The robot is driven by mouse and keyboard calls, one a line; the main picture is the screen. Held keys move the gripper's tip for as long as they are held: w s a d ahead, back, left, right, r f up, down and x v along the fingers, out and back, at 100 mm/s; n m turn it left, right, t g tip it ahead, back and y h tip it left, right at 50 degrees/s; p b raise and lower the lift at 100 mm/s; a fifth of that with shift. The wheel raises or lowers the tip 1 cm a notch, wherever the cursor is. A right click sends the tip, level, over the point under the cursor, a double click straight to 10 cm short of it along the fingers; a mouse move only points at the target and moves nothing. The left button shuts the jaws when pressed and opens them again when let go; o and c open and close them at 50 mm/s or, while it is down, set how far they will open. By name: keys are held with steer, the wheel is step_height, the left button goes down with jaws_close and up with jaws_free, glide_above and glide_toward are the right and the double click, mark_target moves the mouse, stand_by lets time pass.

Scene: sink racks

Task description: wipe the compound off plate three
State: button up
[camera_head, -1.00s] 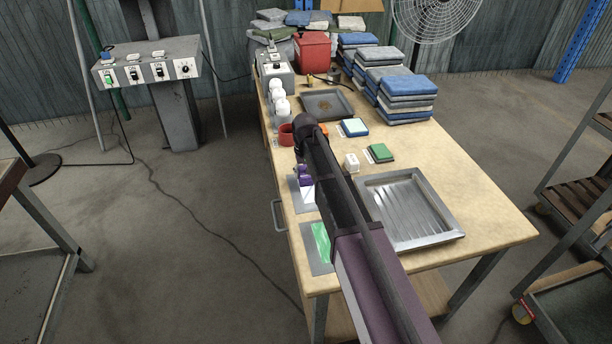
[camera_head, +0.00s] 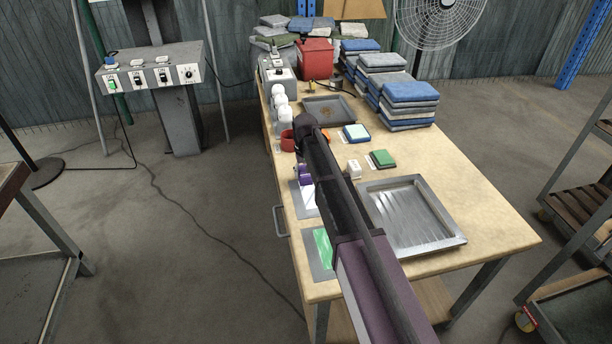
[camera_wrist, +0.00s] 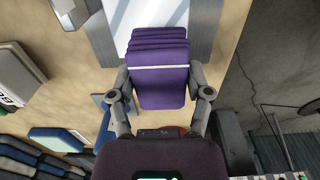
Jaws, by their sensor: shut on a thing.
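My gripper (camera_wrist: 158,84) is shut on a purple folded pad (camera_wrist: 160,60), with one finger at each side of it. In the head view the purple pad (camera_head: 303,174) shows beside my arm, over or at the far part of a grey plate (camera_head: 297,192) with a whitish area. The wrist view shows a bright plate surface (camera_wrist: 150,14) behind the pad; whether they touch cannot be told. Another grey plate (camera_head: 312,262) at the near left table edge bears a green smear (camera_head: 323,246). I see no number on either plate.
A large metal tray (camera_head: 455,238) lies right of my arm. A white block (camera_head: 354,165), a green pad (camera_head: 383,159) and a blue-edged pad (camera_head: 357,132) lie beyond it. A red ring (camera_head: 287,140), white bottles (camera_head: 283,112) and folded cloth stacks (camera_head: 409,101) stand farther back.

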steer(key=shift+w, duration=0.1)
stand_by(0.3)
steer(key=shift+r+p, duration=3)
steer(key=shift+p, duration=0.05)
steer(key=shift+r+p, duration=1.5)
